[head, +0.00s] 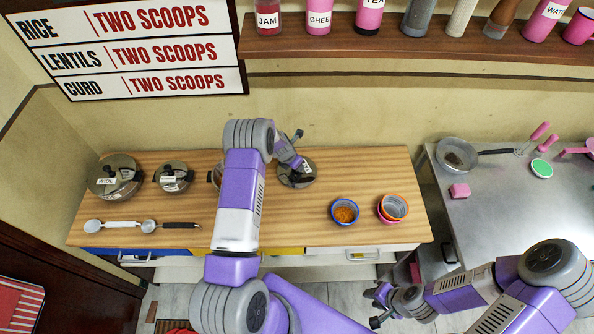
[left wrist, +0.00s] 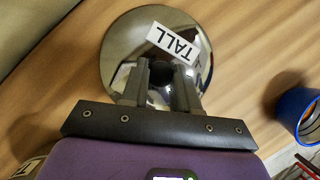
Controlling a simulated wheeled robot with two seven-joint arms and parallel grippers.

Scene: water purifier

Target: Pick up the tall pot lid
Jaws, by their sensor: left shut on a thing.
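The tall pot lid is a shiny round steel lid with a white "TALL" label; it fills the upper middle of the left wrist view (left wrist: 118,52). In the head view the lid (head: 308,180) is on or just above the wooden counter, right of my left forearm. My left gripper (head: 301,166) is shut on the lid's dark knob, with the two fingers (left wrist: 160,90) on either side of it. Whether the lid touches the counter I cannot tell. My right gripper (head: 375,306) is open and empty, low in front of the counter.
A "RICE" pot (head: 116,187) and a smaller lidded pot (head: 174,185) stand at the counter's left. Another pot (head: 213,176) is mostly hidden behind my left arm. Two ladles (head: 150,226) lie in front. Bowls (head: 344,211) stand at right; the counter between lid and bowls is clear.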

